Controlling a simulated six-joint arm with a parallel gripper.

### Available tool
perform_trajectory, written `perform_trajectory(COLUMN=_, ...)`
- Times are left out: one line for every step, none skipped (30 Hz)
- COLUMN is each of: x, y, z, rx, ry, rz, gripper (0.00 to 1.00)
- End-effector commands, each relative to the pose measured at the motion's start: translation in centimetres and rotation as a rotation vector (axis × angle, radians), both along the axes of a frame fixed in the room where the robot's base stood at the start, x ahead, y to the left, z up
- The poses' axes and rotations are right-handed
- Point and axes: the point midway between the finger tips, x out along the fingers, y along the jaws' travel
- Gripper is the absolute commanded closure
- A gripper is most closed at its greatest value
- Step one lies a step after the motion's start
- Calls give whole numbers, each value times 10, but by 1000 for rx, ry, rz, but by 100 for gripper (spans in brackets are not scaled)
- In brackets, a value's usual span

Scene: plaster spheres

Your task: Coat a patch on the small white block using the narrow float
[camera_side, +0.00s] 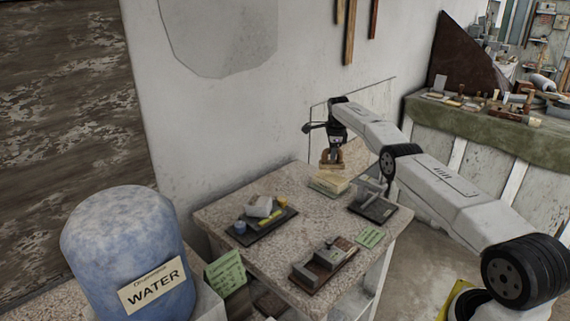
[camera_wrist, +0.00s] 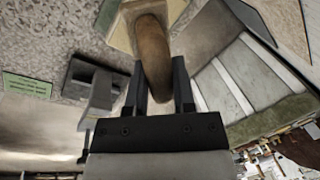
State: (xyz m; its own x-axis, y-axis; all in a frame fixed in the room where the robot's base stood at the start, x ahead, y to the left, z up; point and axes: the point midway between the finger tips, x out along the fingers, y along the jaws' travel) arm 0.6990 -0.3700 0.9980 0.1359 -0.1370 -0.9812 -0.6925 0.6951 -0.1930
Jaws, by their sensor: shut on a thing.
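My gripper (camera_side: 333,152) is at the back right of the stone-topped table, shut on the wooden handle of a float (camera_side: 331,164). In the wrist view, my gripper (camera_wrist: 160,80) has a finger on each side of the brown float handle (camera_wrist: 152,45). The float's pale sole shows partly beyond the handle. In the side view the sole is low over the tabletop; I cannot tell whether it touches. A small whitish block (camera_side: 259,206) lies on a dark tray (camera_side: 262,231) at the table's left, well apart from my gripper.
A dark-based grey stand (camera_side: 374,208) is right of the float; it also shows in the wrist view (camera_wrist: 92,85). A wooden holder with grey pieces (camera_side: 323,264) is at the front. A blue water barrel (camera_side: 128,258) stands left. The table's middle is clear.

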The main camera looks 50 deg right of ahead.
Motion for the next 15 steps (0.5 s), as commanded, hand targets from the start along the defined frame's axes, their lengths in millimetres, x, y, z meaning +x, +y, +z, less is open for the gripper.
perform_trajectory(x=0, y=0, z=1, rx=-1, ry=-1, rz=0, gripper=100)
perform_trajectory(x=0, y=0, z=0, rx=-1, ry=-1, rz=0, gripper=100)
perform_trajectory(x=0, y=0, z=0, rx=-1, ry=-1, rz=0, gripper=100)
perform_trajectory(x=0, y=0, z=-1, rx=-1, ry=-1, rz=0, gripper=100)
perform_trajectory(x=0, y=0, z=-2, rx=-1, ry=-1, rz=1, gripper=100)
perform_trajectory(x=0, y=0, z=-3, rx=-1, ry=-1, rz=1, gripper=100)
perform_trajectory(x=0, y=0, z=-4, rx=-2, ry=-1, rz=1, gripper=100)
perform_trajectory(x=0, y=0, z=-5, rx=-1, ry=-2, rz=1, gripper=100)
perform_trajectory(x=0, y=0, z=-7, rx=-1, ry=-2, rz=1, gripper=100)
perform_trajectory(x=0, y=0, z=-8, rx=-1, ry=-2, rz=1, gripper=100)
perform_trajectory(x=0, y=0, z=-10, rx=-1, ry=-2, rz=1, gripper=100)
perform_trajectory(x=0, y=0, z=-12, rx=-1, ry=-1, rz=1, gripper=100)
perform_trajectory(x=0, y=0, z=-14, rx=-1, ry=-1, rz=1, gripper=100)
perform_trajectory(x=0, y=0, z=-16, rx=-1, ry=-1, rz=1, gripper=100)
perform_trajectory(x=0, y=0, z=-18, rx=-1, ry=-1, rz=1, gripper=100)
